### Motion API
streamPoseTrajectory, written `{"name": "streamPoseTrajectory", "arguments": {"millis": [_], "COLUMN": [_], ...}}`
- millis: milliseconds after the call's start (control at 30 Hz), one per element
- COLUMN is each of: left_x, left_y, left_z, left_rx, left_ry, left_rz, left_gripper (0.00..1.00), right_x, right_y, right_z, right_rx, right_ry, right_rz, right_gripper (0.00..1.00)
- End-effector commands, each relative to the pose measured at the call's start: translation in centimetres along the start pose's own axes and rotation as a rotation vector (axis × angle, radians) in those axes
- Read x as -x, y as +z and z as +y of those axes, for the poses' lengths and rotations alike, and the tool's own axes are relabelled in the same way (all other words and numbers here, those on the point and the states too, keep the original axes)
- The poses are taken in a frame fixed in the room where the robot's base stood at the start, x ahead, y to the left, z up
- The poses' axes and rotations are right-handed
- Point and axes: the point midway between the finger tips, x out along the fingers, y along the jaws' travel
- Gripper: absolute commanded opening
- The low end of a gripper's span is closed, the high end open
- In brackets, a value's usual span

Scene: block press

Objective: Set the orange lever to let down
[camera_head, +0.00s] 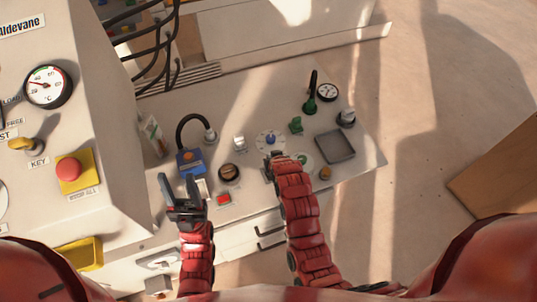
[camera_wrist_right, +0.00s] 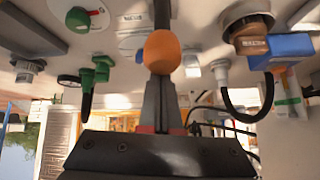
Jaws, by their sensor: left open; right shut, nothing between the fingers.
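The orange lever (camera_wrist_right: 162,52) shows in the right wrist view as an orange ball on a dark stem, which runs from the panel at the top of the picture. My right gripper (camera_wrist_right: 167,100) is shut and empty, its fingertips just below the ball in that picture; I cannot tell whether they touch it. In the head view the right gripper (camera_head: 275,158) is over the panel by the blue-knobbed dial, and the lever there is mostly hidden or too small to make out. My left gripper (camera_head: 183,190) is open and empty near the panel's front left.
The panel (camera_head: 360,178) carries a blue box (camera_head: 189,162), a brown knob (camera_head: 229,172), a red button (camera_head: 223,198), a green lever (camera_head: 310,104), a grey tray (camera_head: 335,147) and a small orange knob (camera_head: 325,173). A tall cabinet (camera_head: 110,130) stands left.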

Motion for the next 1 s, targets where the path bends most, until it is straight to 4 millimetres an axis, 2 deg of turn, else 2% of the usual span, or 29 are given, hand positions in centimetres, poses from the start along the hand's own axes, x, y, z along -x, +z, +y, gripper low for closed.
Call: {"name": "streamPoseTrajectory", "arguments": {"millis": [33,67,333,1000], "left_x": [1.1,1.4,3.1,3.5], "left_y": [0.2,0.2,0.5,0.6], "left_z": [0.1,0.1,0.1,0.2], "left_rx": [0.000,0.000,0.000,0.000], "left_ry": [0.000,0.000,0.000,0.000], "left_rz": [0.000,0.000,0.000,0.000], "left_gripper": [0.50,0.50,0.50,0.50], "right_x": [-0.1,0.0,1.2,1.7], "right_y": [1.1,1.4,2.5,2.7], "right_z": [0.2,0.2,0.5,0.6], "right_rx": [-0.003,-0.004,-0.010,-0.013], "right_ry": [-0.005,-0.007,-0.030,-0.037], "right_rz": [0.023,0.038,0.158,0.198], "right_gripper": [0.00,0.00,0.00,0.00]}}
